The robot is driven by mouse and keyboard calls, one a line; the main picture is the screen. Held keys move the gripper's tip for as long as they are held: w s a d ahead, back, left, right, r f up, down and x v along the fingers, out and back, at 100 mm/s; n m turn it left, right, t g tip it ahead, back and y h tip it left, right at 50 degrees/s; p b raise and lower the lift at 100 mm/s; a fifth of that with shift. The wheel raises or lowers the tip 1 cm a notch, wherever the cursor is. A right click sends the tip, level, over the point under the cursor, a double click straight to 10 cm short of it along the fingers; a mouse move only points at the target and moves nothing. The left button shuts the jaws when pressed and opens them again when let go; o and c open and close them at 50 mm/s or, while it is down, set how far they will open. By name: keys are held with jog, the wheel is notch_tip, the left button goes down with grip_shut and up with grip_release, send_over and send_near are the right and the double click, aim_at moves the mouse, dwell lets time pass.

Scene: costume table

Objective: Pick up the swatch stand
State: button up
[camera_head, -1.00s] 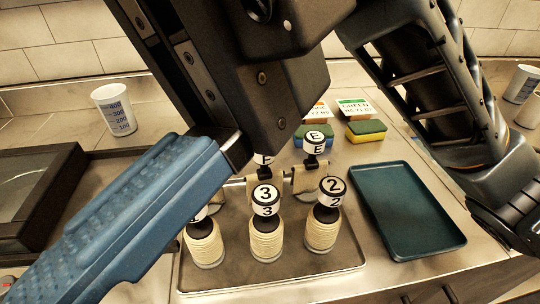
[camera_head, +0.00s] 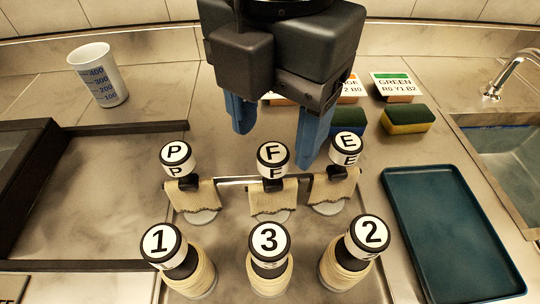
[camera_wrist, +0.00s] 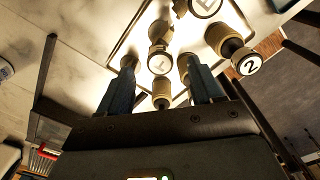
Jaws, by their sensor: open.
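A thin metal bar (camera_head: 232,181) runs behind the front row on the tray, with beige cloth swatches hanging along it; it looks like the swatch stand. Black-and-white knobs lettered P (camera_head: 175,155), F (camera_head: 272,158) and E (camera_head: 347,148) stand above the swatches. My gripper (camera_head: 274,146) is open and empty, with blue fingers pointing down just behind and above the F and E knobs. In the wrist view my gripper (camera_wrist: 160,66) has its fingers on either side of a light knob (camera_wrist: 160,58), apparently without touching it. Depth there is hard to tell.
Cord-wound spools numbered 1 (camera_head: 195,278), 3 (camera_head: 268,272) and 2 (camera_head: 345,262) stand in front on the metal tray. A blue tray (camera_head: 450,240) lies right. Sponges (camera_head: 407,121) and label cards (camera_head: 397,86) stand behind; a measuring cup (camera_head: 98,75) is back left.

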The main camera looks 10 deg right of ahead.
aim_at(273, 152)
jog(key=shift+f, duration=2.4)
jog(key=shift+c, duration=0.2)
grip_shut()
